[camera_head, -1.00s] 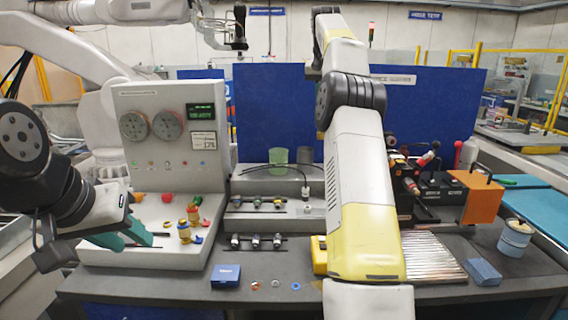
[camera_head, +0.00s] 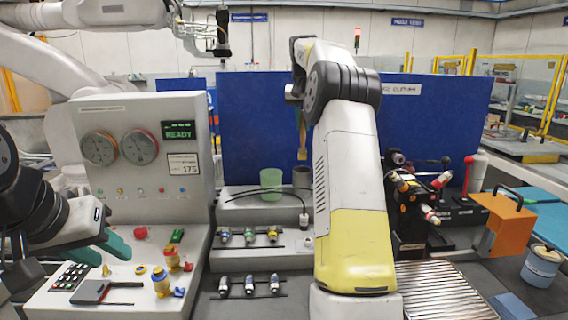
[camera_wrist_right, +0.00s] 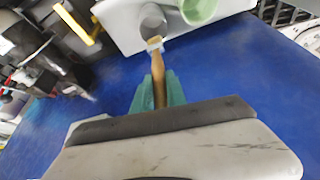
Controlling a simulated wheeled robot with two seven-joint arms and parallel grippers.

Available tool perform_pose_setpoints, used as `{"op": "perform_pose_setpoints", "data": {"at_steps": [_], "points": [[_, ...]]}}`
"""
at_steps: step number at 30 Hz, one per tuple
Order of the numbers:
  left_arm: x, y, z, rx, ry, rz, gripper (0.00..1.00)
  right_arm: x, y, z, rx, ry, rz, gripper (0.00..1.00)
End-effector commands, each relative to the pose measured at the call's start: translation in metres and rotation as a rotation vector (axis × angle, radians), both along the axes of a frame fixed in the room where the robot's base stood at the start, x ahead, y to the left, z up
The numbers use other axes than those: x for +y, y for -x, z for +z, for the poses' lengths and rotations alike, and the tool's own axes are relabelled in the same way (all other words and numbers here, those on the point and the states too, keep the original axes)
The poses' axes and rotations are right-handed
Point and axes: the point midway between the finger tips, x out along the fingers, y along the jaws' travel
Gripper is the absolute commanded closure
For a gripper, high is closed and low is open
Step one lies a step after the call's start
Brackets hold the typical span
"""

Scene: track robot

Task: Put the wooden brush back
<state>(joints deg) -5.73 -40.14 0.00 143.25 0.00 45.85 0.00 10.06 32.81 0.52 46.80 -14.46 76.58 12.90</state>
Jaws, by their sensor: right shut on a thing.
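The wooden brush (camera_wrist_right: 157,72) is in my right gripper (camera_wrist_right: 158,92), whose teal fingers are shut on its handle. In the head view the brush (camera_head: 302,142) hangs roughly upright in front of the blue panel, above a dark grey cup (camera_head: 301,177). My right forearm hides most of the right gripper there. In the right wrist view the brush's pale end points towards the open grey cup (camera_wrist_right: 152,17), with the tip near its rim. My left gripper (camera_head: 110,243) is over the left console, apart from the brush; its finger gap is unclear.
A green cup (camera_head: 271,183) stands beside the grey cup on the rear shelf. A cable and several small connectors lie in front. A gauge console (camera_head: 140,205) stands left. A ribbed metal plate (camera_head: 447,288), an orange bracket (camera_head: 507,225) and a blue-grey can (camera_head: 541,267) are right.

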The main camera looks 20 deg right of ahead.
Motion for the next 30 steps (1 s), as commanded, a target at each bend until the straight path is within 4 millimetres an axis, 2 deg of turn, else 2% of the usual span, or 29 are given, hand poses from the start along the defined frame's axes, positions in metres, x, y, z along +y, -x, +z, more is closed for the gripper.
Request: {"op": "perform_pose_setpoints", "data": {"at_steps": [6,9,15,22,30], "points": [[0.0,0.0,0.0,0.0,0.0,0.0,0.64,0.0,0.002,-0.056,0.005,-0.002,0.0,1.0],[0.0,0.0,0.0,0.0,0.0,0.0,0.64,0.0,0.001,-0.073,0.002,0.0,0.001,1.0],[0.0,0.0,0.0,0.0,0.0,0.0,0.64,0.0,0.0,-0.09,0.0,0.0,0.0,1.0],[0.0,0.0,0.0,0.0,0.0,0.0,0.64,0.0,0.0,-0.124,0.002,-0.001,0.0,1.0],[0.0,0.0,0.0,0.0,0.0,0.0,0.64,0.0,0.0,-0.129,-0.001,0.0,0.0,1.0]]}}
